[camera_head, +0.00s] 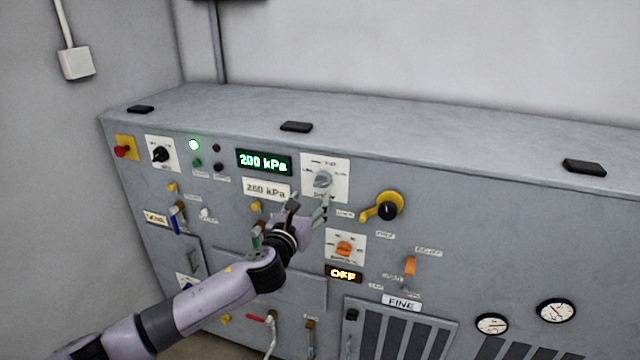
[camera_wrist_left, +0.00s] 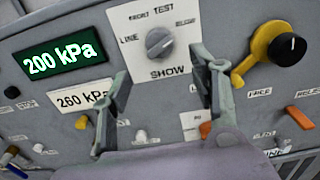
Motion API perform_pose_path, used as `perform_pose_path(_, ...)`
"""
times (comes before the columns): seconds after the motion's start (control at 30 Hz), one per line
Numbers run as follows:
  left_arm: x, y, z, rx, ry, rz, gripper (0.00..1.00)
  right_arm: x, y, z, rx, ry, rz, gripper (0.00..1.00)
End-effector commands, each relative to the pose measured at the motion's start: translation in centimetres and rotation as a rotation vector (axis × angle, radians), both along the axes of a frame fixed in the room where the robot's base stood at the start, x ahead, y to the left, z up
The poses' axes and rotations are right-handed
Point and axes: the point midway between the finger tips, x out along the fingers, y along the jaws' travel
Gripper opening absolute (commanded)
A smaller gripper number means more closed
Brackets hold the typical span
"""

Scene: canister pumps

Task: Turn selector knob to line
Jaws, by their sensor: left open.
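The grey selector knob (camera_head: 323,180) sits on a white square plate in the upper middle of the panel. In the left wrist view the knob (camera_wrist_left: 159,42) shows on its plate (camera_wrist_left: 172,70), with LINE at the left, TEST at the top and SHOW below. I cannot tell clearly which label it points to. My left gripper (camera_head: 307,204) is open, its fingers raised toward the panel just below the knob. In the wrist view the two fingers (camera_wrist_left: 163,75) stand apart on either side below the knob, apparently not touching it. My right gripper is not in view.
A green display (camera_head: 264,162) reads 200 kPa, above a 260 kPa label (camera_head: 267,189). Right of the knob is a yellow handle with a black knob (camera_head: 388,209). Below are an orange knob (camera_head: 344,249) and an OFF display (camera_head: 343,274). Two gauges (camera_head: 556,311) are at lower right.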

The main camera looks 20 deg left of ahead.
Motion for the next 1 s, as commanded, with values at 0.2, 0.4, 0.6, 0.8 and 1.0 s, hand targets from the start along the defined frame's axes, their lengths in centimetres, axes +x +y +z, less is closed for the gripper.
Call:
perform_pose_path(0.2, 4.2, -0.2, 0.1, -0.003, -0.001, 0.001, 0.55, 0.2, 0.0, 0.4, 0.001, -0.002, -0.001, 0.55)
perform_pose_path(0.4, 6.9, -0.2, 0.0, -0.002, 0.0, 0.001, 0.55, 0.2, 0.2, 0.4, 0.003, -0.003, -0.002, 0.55)
perform_pose_path(0.6, 8.0, -0.3, -0.1, -0.002, 0.001, 0.0, 0.55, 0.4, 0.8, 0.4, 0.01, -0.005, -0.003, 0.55)
perform_pose_path(0.8, 8.2, -0.3, -0.1, -0.002, 0.0, 0.0, 0.55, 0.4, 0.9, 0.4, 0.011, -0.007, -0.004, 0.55)
perform_pose_path(1.0, 8.1, -0.3, -0.1, -0.002, 0.0, 0.0, 0.48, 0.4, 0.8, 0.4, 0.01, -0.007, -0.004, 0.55)
